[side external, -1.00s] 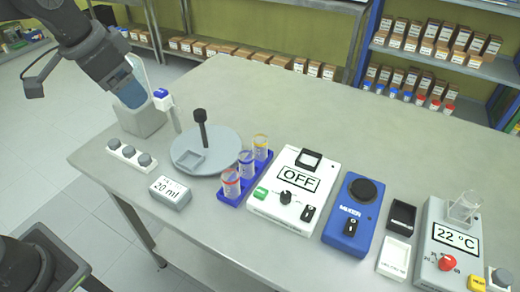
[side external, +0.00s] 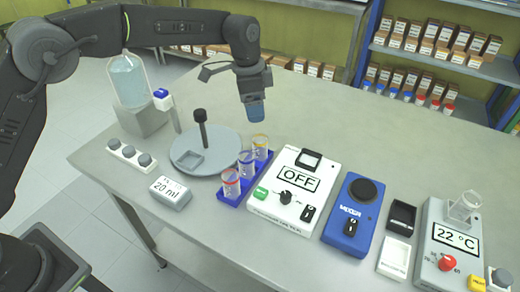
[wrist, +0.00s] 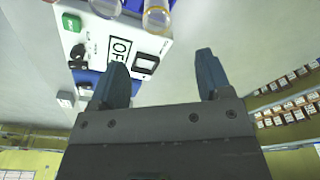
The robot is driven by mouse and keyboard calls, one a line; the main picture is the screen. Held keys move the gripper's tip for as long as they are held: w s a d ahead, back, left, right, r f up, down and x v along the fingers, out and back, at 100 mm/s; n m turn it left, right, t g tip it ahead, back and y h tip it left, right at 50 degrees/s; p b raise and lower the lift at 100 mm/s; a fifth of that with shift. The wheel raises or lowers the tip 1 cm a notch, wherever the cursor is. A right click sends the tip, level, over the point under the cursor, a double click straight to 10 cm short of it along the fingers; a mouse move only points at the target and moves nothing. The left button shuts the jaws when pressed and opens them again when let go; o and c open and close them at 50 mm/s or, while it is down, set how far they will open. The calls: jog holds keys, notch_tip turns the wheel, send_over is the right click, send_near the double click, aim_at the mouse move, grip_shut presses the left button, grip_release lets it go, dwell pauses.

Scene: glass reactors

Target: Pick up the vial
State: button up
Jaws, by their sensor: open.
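Several clear vessels could be the vial. Three clear vials with coloured rims stand upright in a blue rack (side external: 233,196): red-rimmed (side external: 231,184), blue-rimmed (side external: 246,165) and yellow-rimmed (side external: 260,148). A clear glass vessel (side external: 465,208) stands on the heater at the far right. My gripper (side external: 256,112) points down above the table, just behind and above the yellow-rimmed vial. In the wrist view my gripper (wrist: 162,68) is open, with nothing between its fingers. The yellow-rimmed vial (wrist: 157,16) shows at the top edge there, beyond the fingertips.
A white device reading OFF (side external: 294,188) stands right of the rack, then a blue mixer (side external: 352,212) and a heater reading 22 °C (side external: 450,238). A round grey plate with a black post (side external: 203,140) is left. A large bottle (side external: 130,80) stands back left. The table behind the devices is clear.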

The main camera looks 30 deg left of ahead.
aim_at(260, 144)
jog(key=f, duration=0.7)
jog(key=shift+w+d+f, duration=0.15)
jog(key=shift+d+f, duration=0.05)
jog(key=shift+d, duration=0.15)
jog(key=f, duration=0.5)
jog(key=shift+d, duration=0.3)
jog(key=c, duration=0.9)
jog(key=shift+c, duration=0.2)
